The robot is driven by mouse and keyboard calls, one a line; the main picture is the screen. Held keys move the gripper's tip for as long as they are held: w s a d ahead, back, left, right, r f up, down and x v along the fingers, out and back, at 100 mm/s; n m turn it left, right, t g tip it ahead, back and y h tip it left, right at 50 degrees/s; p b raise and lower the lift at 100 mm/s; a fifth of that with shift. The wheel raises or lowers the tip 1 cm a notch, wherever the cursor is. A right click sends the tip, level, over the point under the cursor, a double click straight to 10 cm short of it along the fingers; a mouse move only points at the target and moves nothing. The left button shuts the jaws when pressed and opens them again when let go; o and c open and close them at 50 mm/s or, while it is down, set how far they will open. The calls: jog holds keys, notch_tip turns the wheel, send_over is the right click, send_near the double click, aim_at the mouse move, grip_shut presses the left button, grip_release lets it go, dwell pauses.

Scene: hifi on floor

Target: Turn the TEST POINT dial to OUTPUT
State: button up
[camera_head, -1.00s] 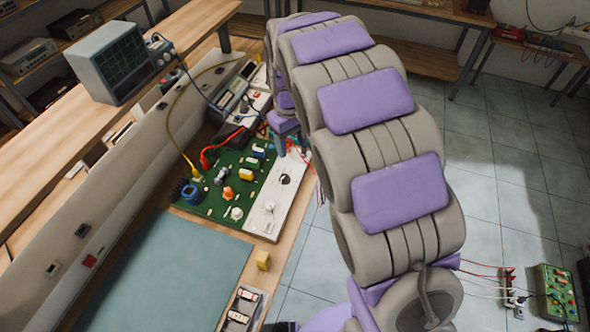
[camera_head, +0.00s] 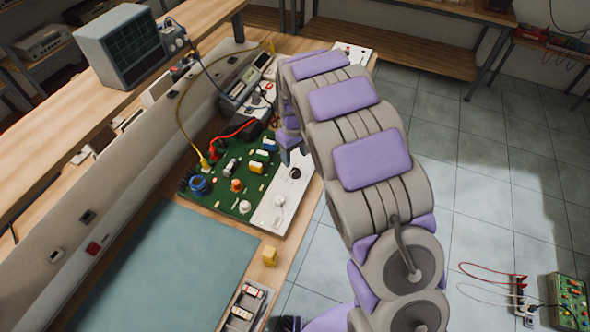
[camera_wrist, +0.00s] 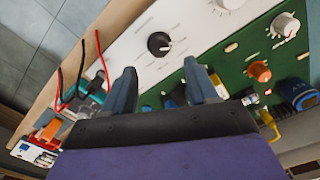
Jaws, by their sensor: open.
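The circuit board panel is green with a white strip (camera_head: 273,217) along its front edge, lying on the wooden bench. A black dial (camera_head: 295,173) sits on the white strip, and it also shows in the wrist view (camera_wrist: 159,44) with a pale pointer mark. A white knob (camera_wrist: 229,4) is on the same strip, and a second white knob (camera_wrist: 285,25) is on the green part. No label is readable, so I cannot tell which dial is TEST POINT. My gripper (camera_wrist: 163,88) is open and empty, its two fingers apart, near the black dial and not around it.
Red and black leads (camera_wrist: 80,68) hang beside the panel. An orange knob (camera_wrist: 260,71) and a blue ring-shaped part (camera_wrist: 298,93) stand on the green board. Open floor (camera_head: 480,190) lies to the right.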

aim_at(295, 170)
notch_tip(295, 170, down, 7)
jog(key=shift+f+b, duration=0.1)
jog(key=shift+b, duration=0.55)
jog(key=c, duration=1.1)
